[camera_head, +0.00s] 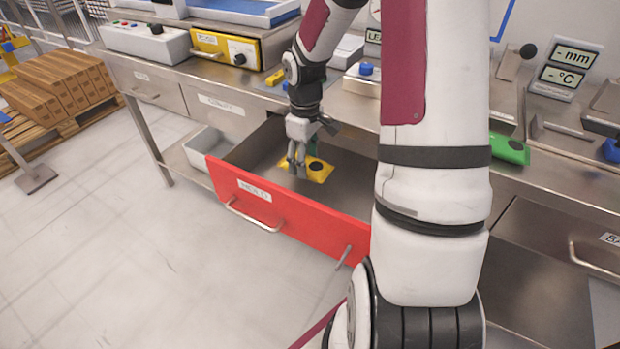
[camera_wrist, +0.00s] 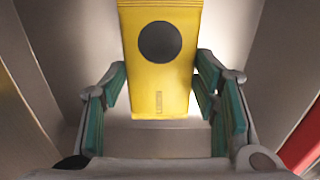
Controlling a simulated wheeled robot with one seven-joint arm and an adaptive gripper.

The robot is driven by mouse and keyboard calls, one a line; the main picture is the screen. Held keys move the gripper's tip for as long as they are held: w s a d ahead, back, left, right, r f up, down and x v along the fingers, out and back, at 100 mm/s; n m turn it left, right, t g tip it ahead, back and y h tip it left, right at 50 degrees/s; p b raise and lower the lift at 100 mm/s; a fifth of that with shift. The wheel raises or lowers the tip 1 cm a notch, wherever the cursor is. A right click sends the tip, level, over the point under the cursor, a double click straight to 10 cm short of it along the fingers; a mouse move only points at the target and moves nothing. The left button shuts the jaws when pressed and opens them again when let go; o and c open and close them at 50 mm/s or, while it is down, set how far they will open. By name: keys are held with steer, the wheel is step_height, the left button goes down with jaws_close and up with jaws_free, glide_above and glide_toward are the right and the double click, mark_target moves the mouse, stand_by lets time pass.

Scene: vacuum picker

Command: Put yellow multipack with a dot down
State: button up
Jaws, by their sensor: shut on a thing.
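The yellow multipack with a dark round dot (camera_head: 320,173) is inside the open red-fronted drawer (camera_head: 290,208). My gripper (camera_head: 297,163) reaches down into the drawer at the pack's left side. In the wrist view the yellow multipack (camera_wrist: 160,85) fills the top middle, dot facing me, between the green-padded fingers of my gripper (camera_wrist: 160,92). The gripper is shut on it. The pack is low in the drawer; I cannot tell whether it touches the floor. Its far end is cut off in the wrist view.
The steel workbench (camera_head: 345,108) above the drawer carries a yellow control box (camera_head: 226,47), a white box with buttons (camera_head: 146,42) and a green item (camera_head: 509,149) at the right. A grey bin (camera_head: 203,146) stands left of the drawer. The drawer floor around the pack looks bare.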

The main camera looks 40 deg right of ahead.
mark_target(306, 185)
steer(key=shift+f+b, duration=0.6)
steer(key=shift+f, duration=2)
steer(key=shift+f, duration=0.15)
steer(key=o, duration=1.4)
